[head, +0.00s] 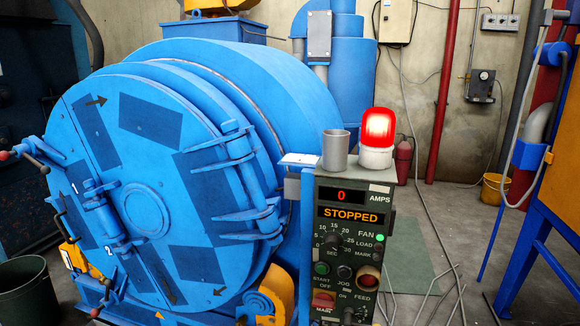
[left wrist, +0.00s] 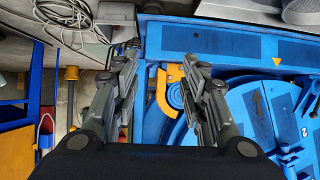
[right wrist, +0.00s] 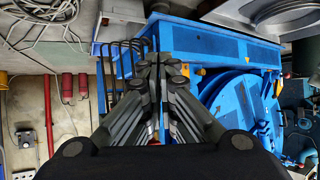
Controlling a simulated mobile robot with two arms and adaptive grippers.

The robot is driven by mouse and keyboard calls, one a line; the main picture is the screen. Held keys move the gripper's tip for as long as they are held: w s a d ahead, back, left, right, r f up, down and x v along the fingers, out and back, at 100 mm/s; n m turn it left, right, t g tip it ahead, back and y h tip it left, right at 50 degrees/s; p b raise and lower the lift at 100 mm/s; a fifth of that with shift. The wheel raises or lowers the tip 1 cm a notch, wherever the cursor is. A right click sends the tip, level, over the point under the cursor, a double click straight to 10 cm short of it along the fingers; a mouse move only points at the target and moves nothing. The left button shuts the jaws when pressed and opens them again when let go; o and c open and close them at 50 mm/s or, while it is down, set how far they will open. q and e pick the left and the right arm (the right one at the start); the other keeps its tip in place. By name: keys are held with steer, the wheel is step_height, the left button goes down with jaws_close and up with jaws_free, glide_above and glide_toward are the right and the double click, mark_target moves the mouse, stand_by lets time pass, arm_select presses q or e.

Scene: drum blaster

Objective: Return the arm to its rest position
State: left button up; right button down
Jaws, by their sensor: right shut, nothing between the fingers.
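Neither of my arms shows in the head view. In the left wrist view my left gripper (left wrist: 158,64) is open, with its fingers wide apart and nothing between them. In the right wrist view my right gripper (right wrist: 160,66) is shut and empty, its fingertips together. The blue drum blaster (head: 270,90) fills the left half of the head view, and its round door (head: 158,165) is closed. The control panel (head: 350,243) stands to its right and reads 0 amps and STOPPED. Blue machine parts show beyond both grippers; neither visibly holds or touches anything.
A lit red beacon (head: 376,138) and a grey metal cup (head: 335,150) stand on top of the panel. Cables (head: 440,255) lie on the floor to the right. A yellow bucket (head: 494,188) is by the wall. A dark bin (head: 28,293) stands at lower left.

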arm_select(q)
steer(key=s+a+f+g+y+p, duration=0.1)
steer(key=s+a+f+g+p, duration=0.1)
steer(key=s, duration=0.8)
steer(key=s+a+f+g+y+p, duration=0.1)
steer(key=s+a+f+g+p, duration=0.2)
steer(key=s, duration=0.7)
steer(key=s+a+f+g+p, duration=0.3)
steer(key=s+g+p, duration=0.1)
steer(key=s, duration=0.7)
steer(key=shift+a+f+g+y, duration=0.15)
steer(key=shift+a+g+y, duration=0.25)
steer(key=shift+g, duration=0.2)
arm_select(e)
steer(key=s+d+f+g+h, duration=0.1)
steer(key=s+d+f+g, duration=0.1)
steer(key=s, duration=0.8)
steer(key=s+d+f+g+h, duration=0.1)
steer(key=s+d+f+g, duration=0.2)
steer(key=s, duration=0.7)
steer(key=s+d+f+g, duration=0.3)
steer(key=s+g, duration=0.2)
steer(key=s, duration=0.6)
steer(key=shift+d+f+h, duration=0.15)
steer(key=shift+d+h, duration=0.2)
steer(key=shift+h, duration=0.05)
